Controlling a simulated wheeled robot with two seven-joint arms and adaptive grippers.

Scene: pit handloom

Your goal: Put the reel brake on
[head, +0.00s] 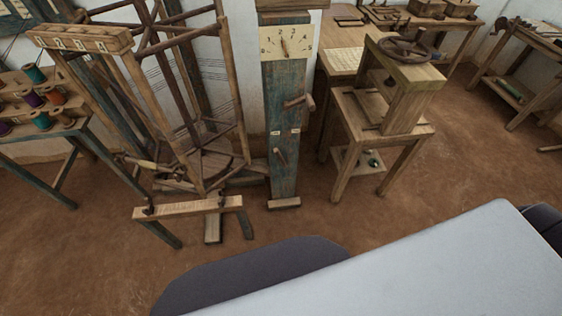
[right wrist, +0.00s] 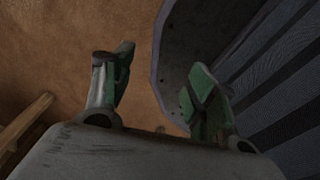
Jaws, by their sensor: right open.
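A tall wooden reel (head: 205,160) with upright bars stands left of centre in the head view. A short pale handle (head: 152,164) sticks out low on its left side. A blue-grey post (head: 284,180) stands just right of the reel, with a numbered dial (head: 285,43) at its top. The post has an upper wooden lever (head: 297,101) and a lower, slanted one (head: 281,157). I cannot tell which part is the reel brake; the labels are too small to read. My right gripper (right wrist: 165,95) is open and empty above the floor, apart from these things. My left gripper is out of view.
A rack with coloured spools (head: 40,120) stands at the left. A low wooden crossbar (head: 188,208) is in front of the reel. A wooden stand with a wheel (head: 405,50) is right of the post. The brown floor (head: 100,260) before the reel is clear.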

